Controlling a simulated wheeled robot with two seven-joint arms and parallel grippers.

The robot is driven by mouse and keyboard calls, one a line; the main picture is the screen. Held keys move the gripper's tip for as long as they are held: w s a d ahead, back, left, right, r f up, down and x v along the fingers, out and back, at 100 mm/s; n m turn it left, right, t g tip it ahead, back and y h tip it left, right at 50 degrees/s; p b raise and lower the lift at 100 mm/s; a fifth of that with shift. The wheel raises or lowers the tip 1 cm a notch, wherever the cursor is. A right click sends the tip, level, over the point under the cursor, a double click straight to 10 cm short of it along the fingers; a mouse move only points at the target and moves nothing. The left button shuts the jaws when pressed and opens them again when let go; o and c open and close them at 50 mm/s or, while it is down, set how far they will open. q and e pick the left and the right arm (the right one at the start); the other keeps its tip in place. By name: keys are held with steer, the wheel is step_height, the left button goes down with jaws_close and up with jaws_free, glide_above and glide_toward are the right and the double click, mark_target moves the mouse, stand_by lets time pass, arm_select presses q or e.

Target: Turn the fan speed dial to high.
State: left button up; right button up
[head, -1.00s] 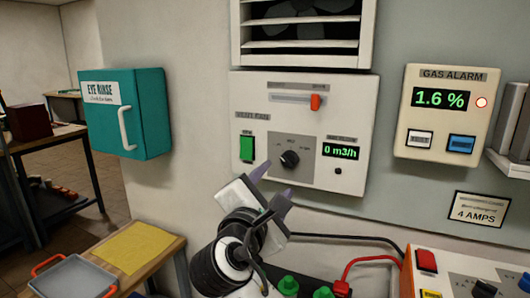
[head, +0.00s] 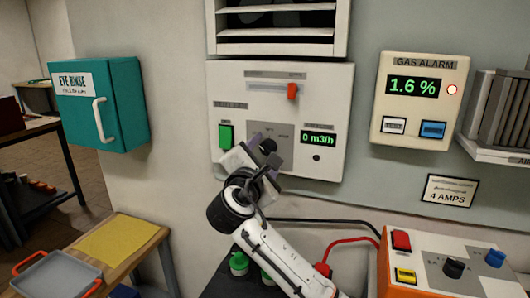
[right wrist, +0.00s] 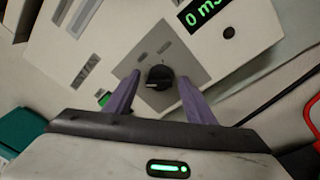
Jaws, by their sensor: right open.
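The fan panel (head: 330,90) is a white box on the wall below a louvred vent. Its black dial (head: 268,145) sits on a grey plate and is partly hidden by my right gripper in the head view. The dial shows clearly in the right wrist view (right wrist: 159,77), with a light mark on its lower left side. My right gripper (head: 264,155) is open, with its purple fingers pointing at the dial. In the right wrist view the fingertips appear on either side of the dial; I cannot tell whether they touch it. My left gripper is not in view.
A gas alarm (head: 420,100) reading 1.6 % hangs to the right. A teal eye rinse box (head: 110,105) hangs left. An orange control box (head: 391,262) stands lower right.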

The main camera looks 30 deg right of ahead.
steer(key=c, duration=1)
